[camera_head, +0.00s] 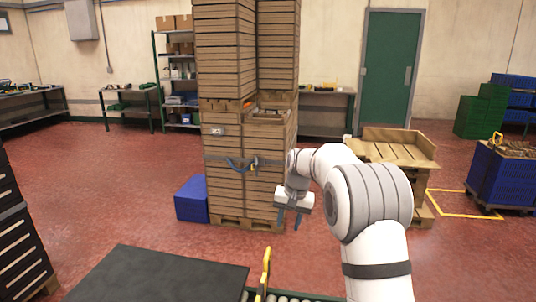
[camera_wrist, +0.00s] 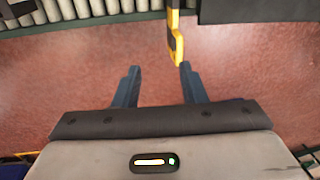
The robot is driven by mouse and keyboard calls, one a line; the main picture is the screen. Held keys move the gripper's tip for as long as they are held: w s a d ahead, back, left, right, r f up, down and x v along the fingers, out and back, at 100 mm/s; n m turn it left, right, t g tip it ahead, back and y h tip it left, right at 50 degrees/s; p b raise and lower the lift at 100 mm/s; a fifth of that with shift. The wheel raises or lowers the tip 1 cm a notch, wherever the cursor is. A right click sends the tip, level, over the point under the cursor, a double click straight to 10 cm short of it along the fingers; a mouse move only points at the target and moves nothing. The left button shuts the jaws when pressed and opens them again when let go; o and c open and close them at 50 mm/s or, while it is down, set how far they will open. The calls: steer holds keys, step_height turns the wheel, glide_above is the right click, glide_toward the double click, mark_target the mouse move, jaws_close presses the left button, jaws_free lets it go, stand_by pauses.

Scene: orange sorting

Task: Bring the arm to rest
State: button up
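My gripper (camera_head: 297,213) hangs from my white arm near the middle of the head view, fingers pointing down, in front of the stacked wooden crates (camera_head: 245,175). In the wrist view my gripper (camera_wrist: 159,82) has its two dark blue fingers spread apart with nothing between them. Red floor lies beyond the fingertips. A yellow part (camera_wrist: 175,45) shows past the right finger, apart from it as far as I can tell. No orange can be made out for certain; a small orange spot (camera_head: 247,105) shows at the top of the low crate stack.
A roller conveyor (camera_wrist: 80,10) with a yellow post (camera_head: 265,270) lies at the front. A black surface (camera_head: 160,275) is at front left, and a blue box (camera_head: 192,199) beside the crates. A wooden tray on pallets (camera_head: 398,148) stands right.

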steer(key=s+d+r, duration=0.3)
steer(key=s+r, duration=0.1)
steer(key=s, duration=0.5)
steer(key=s+d+r, duration=0.2)
steer(key=s+r, duration=0.2)
steer(key=s, duration=0.5)
steer(key=s+d+f+n, duration=0.1)
steer(key=s+d, duration=0.1)
steer(key=s, duration=0.8)
steer(key=s+d+f+t+h+p, duration=0.1)
steer(key=s+f, duration=0.1)
steer(key=s, duration=0.8)
steer(key=shift+d+f+n+h, duration=0.15)
steer(key=shift+d+n+h, duration=0.15)
steer(key=shift+d+n, duration=0.1)
